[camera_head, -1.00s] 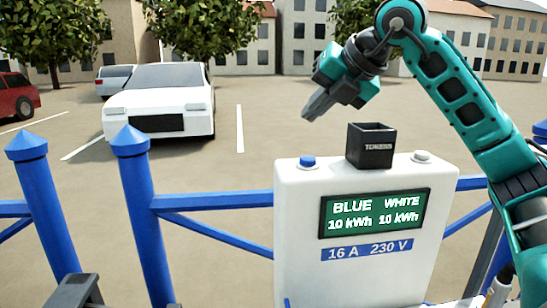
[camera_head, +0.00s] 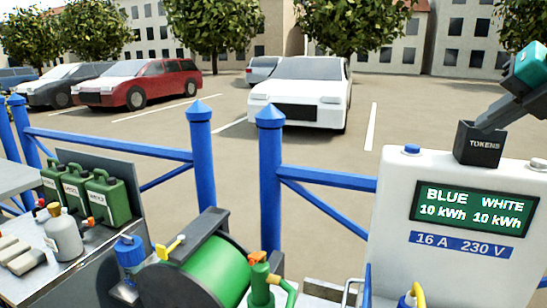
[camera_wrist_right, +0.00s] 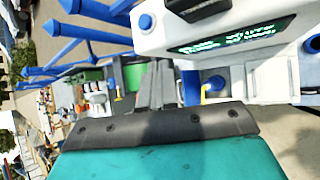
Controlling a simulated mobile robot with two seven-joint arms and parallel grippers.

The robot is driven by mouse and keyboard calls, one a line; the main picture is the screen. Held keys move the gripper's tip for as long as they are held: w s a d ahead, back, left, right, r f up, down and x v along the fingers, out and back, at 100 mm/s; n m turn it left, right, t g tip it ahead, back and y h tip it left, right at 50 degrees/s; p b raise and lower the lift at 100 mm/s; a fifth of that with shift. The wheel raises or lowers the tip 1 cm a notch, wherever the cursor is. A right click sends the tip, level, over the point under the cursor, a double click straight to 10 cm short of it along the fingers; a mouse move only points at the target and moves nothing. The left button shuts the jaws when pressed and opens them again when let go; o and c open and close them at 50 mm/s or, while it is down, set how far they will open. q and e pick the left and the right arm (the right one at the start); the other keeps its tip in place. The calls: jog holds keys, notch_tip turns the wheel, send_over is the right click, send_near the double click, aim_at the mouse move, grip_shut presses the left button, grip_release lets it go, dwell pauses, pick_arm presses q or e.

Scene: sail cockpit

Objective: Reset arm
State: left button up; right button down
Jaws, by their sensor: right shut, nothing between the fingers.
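My right gripper (camera_head: 484,127) is at the right edge of the head view, its grey fingers together and empty. They slant down to the left, and their tips appear at the rim of the black TOKENS box (camera_head: 480,151). I cannot tell whether they touch it. The box stands on the white power pedestal (camera_head: 387,240), whose screen reads BLUE 10 kWh and WHITE 10 kWh. In the right wrist view the fingers (camera_wrist_right: 155,85) point up the picture, with the pedestal (camera_wrist_right: 290,62) above right. My left gripper is out of view.
A blue button (camera_head: 411,149) is on the pedestal's left top. A green hose reel (camera_head: 207,275) and a green nozzle (camera_head: 259,282) stand left of it. Green canisters (camera_head: 104,198) and a bottle (camera_head: 63,236) are further left. A blue fence (camera_head: 330,178) runs behind; parked cars stand beyond.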

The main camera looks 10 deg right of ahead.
jog(key=a+f+n+y, duration=0.3)
jog(key=a+y, duration=1.5)
jog(key=a, duration=0.8)
jog(key=w+d+f+m+t+h, duration=0.1)
jog(key=d+f+m+t+h, duration=0.4)
jog(key=f+m+h, duration=0.65)
jog(key=w+d+f+m+t+h, duration=0.1)
jog(key=d+f+m+t+h, duration=0.6)
jog(key=m, duration=0.8)
jog(key=s+f+m+g+h, duration=0.1)
jog(key=s+f+g, duration=0.35)
jog(key=f, duration=0.25)
jog(key=s+f+m+g+h, duration=0.2)
jog(key=s+f+g, duration=0.25)
jog(key=f, duration=0.25)
jog(key=s+a+f+g+y, duration=0.1)
jog(key=s+a+f+g, duration=0.1)
jog(key=s+f+g, duration=0.4)
jog(key=s+a+f+g+y, duration=0.2)
jog(key=s+f+g, duration=0.1)
jog(key=s, duration=0.6)
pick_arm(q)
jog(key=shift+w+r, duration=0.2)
pick_arm(e)
jog(key=w+a+f+t+y, duration=0.1)
jog(key=w+a+f+t, duration=0.2)
jog(key=w+f+t, duration=0.4)
jog(key=shift+w+a+f+n+t, duration=0.15)
jog(key=shift+w+f+n+t, duration=0.2)
jog(key=shift+w+f, duration=0.45)
